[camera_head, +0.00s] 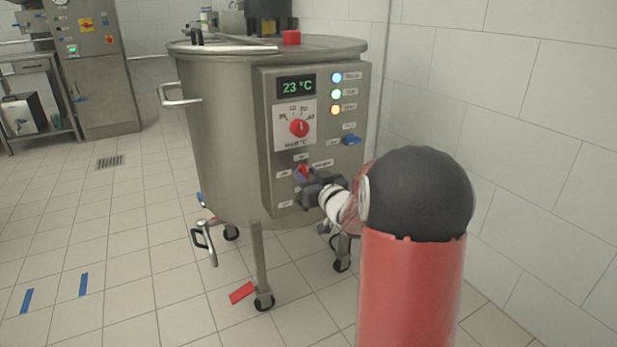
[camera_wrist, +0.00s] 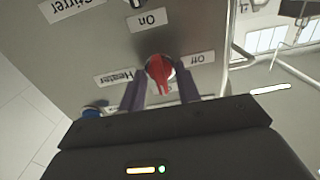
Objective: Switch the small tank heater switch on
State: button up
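The small tank (camera_head: 220,130) is a steel vessel on wheeled legs with a control panel (camera_head: 268,130) on its front. The red heater switch (camera_head: 303,169) is low on that panel. I cannot tell which label the knob points to.
Above the switch are a red temperature dial (camera_head: 299,128), a display reading 23 °C (camera_head: 296,86) and three lit lamps (camera_head: 336,94). A blue knob (camera_head: 351,139) sits to the right. A tiled wall (camera_head: 540,130) is close on the right; the floor at left is open.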

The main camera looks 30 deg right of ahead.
jog(key=s, duration=0.7)
jog(key=shift+s, duration=0.4)
jog(key=shift+d, duration=0.1)
